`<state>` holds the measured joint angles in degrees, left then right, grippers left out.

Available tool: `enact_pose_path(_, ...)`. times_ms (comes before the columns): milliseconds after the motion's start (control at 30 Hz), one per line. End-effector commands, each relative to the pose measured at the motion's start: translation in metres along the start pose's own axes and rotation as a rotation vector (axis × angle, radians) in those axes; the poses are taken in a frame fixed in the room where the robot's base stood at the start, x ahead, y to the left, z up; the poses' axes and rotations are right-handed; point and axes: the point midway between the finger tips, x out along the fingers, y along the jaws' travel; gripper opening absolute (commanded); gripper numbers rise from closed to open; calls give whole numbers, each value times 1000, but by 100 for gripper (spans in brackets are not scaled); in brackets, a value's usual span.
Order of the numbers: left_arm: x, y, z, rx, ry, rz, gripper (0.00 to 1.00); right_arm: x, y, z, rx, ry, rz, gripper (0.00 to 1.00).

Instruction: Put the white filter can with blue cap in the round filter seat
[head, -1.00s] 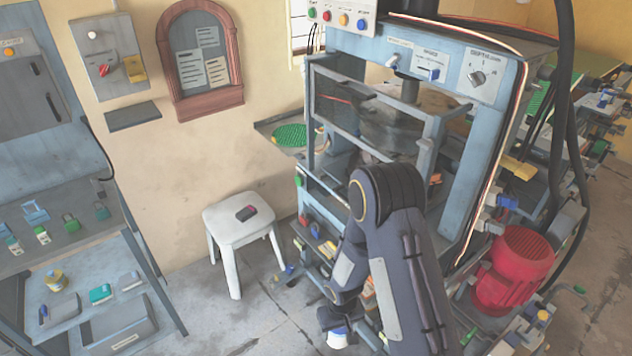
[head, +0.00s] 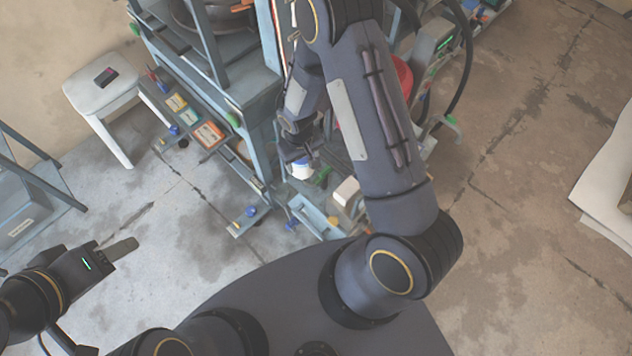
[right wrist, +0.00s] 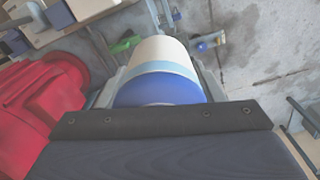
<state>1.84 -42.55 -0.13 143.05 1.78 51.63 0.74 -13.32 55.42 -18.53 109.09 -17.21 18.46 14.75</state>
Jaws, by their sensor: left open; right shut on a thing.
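The white filter can with blue cap (right wrist: 161,62) is between the fingers of my right gripper (right wrist: 160,84) in the right wrist view. Its blue cap is nearest the camera, with a light-blue band and white body beyond. In the head view the can (head: 302,171) shows small below my right gripper (head: 298,152), beside the blue machine frame. My left gripper (head: 117,250) is open and empty over bare floor at lower left. I cannot make out the round filter seat in either view.
The blue press frame (head: 262,122) stands left of my right arm, with a low shelf of small parts (head: 205,130). A red motor (right wrist: 40,95) is close to the right gripper. A white stool (head: 102,80) stands at upper left. Floor at right is mostly clear.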

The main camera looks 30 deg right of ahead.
Motion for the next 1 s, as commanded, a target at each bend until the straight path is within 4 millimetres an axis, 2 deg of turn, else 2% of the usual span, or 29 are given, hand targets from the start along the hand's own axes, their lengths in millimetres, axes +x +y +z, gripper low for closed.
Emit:
enact_pose_path(33, 26, -12, 13, 0, 0, 0, 48, 26, -5, -5, -13, 5, 0, 31)
enact_pose_path(200, 66, -30, 33, 0, 0, 0, 48, 60, -17, -14, -52, 5, 3, 31)
enact_pose_path(800, 209, -96, 105, 0, 0, 0, 48, 176, -70, -39, -195, 6, -1, 31)
enact_pose_path(1000, 247, -113, 124, 0, 0, 0, 48, 203, -86, -43, -237, 4, -6, 31)
